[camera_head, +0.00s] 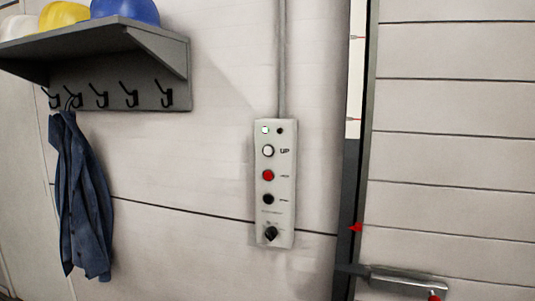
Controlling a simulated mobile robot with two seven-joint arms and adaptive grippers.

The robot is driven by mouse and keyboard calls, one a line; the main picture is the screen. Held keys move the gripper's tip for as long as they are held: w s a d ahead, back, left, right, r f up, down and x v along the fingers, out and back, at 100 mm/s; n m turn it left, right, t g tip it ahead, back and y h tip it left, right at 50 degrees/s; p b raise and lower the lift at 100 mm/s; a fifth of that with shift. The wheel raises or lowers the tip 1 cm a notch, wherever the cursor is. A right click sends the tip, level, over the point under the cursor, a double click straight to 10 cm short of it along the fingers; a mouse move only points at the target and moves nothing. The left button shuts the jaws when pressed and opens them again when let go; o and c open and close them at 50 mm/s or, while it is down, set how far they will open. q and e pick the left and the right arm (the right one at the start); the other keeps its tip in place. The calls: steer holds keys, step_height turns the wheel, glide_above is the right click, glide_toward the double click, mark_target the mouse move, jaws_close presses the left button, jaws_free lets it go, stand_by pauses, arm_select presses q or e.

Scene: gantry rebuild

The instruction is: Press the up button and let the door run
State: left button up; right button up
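A grey control panel (274,215) is mounted on the wall near the middle of the head view. Its white round button (268,151) is labelled UP. Below it are a red button (268,175) and a black button (268,199), with labels too small to read. A dark rotary knob (271,233) sits at the bottom. A small lamp (265,130) at the top left looks lit, pale green. The panelled door (450,120) fills the right side; its lower edge is out of view. Neither gripper shows.
A grey shelf (150,35) with hooks juts out at the upper left, bearing a yellow helmet (62,15) and a blue helmet (125,10). A blue jacket (85,205) hangs below. A grey bar-like fitting (400,281) with a red spot is on the door. The panel's front is unobstructed.

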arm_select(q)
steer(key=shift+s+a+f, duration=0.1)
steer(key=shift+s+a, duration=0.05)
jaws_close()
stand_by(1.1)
